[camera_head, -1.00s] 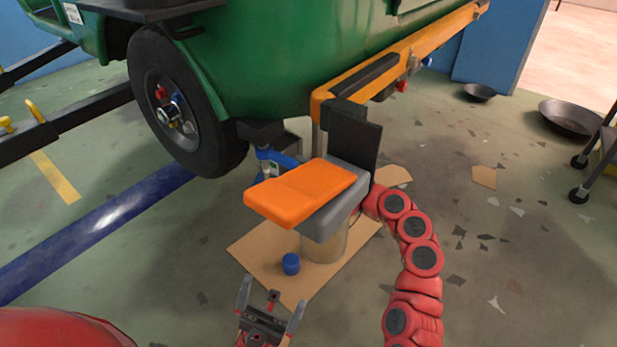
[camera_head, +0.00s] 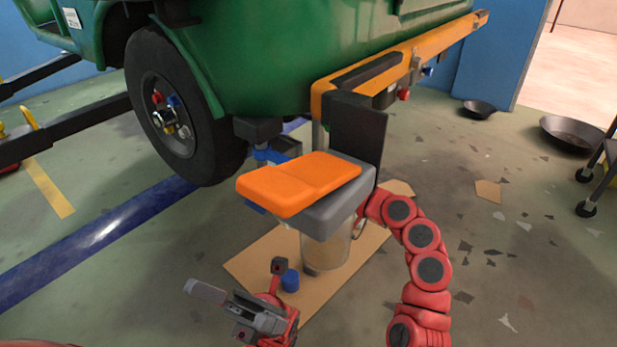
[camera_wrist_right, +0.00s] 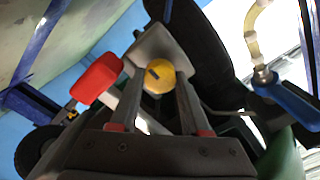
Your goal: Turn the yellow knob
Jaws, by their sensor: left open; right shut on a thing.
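The yellow knob (camera_wrist_right: 159,76) shows in the right wrist view, between the fingertips of my right gripper (camera_wrist_right: 158,82). The gripper is shut on it. A dark slot shows on the knob's face, and a pale grey housing surrounds it. In the head view the knob and my right gripper are hidden; my red right arm bends up to behind the orange-topped grey block (camera_head: 300,182). My left gripper (camera_head: 236,279) is open and empty, low in the head view, near the cardboard sheet (camera_head: 250,265).
The green rickshaw body (camera_head: 270,60) and black wheel (camera_head: 175,110) stand behind. A blue cap (camera_head: 290,281) and clear container (camera_head: 328,247) are on the cardboard. The right wrist view shows a red part (camera_wrist_right: 97,78) and a blue valve handle (camera_wrist_right: 288,101).

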